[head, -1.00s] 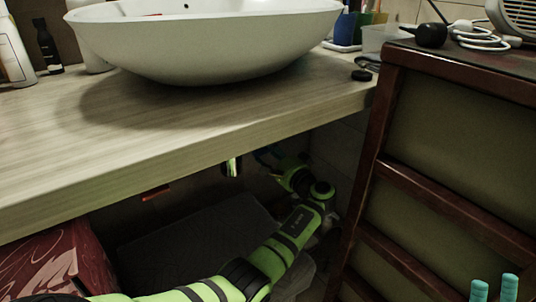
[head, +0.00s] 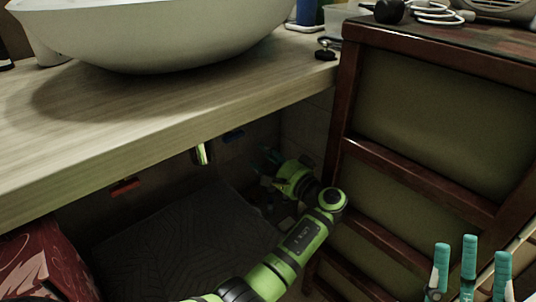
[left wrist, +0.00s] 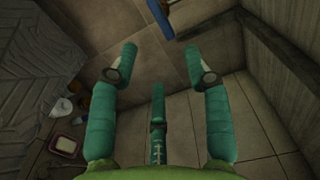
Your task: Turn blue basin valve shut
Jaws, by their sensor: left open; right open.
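The blue basin valve (head: 233,135) is a small blue handle on the back wall under the counter. In the left wrist view a blue piece (left wrist: 160,15), probably its handle, shows at the top edge, beyond the fingertips. My left gripper (head: 268,163) is under the counter, to the right of and below the blue valve, apart from it. In the left wrist view my left gripper (left wrist: 158,66) has its teal fingers spread with nothing between them. My right gripper (head: 470,255) is open and empty at the lower right.
A red valve (head: 125,186) is on the wall further left, with a metal pipe (head: 202,153) between the valves. The counter (head: 170,120) overhangs my left arm. A dark wooden cabinet (head: 350,100) stands close on the right. A patterned dark box (head: 190,240) lies below.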

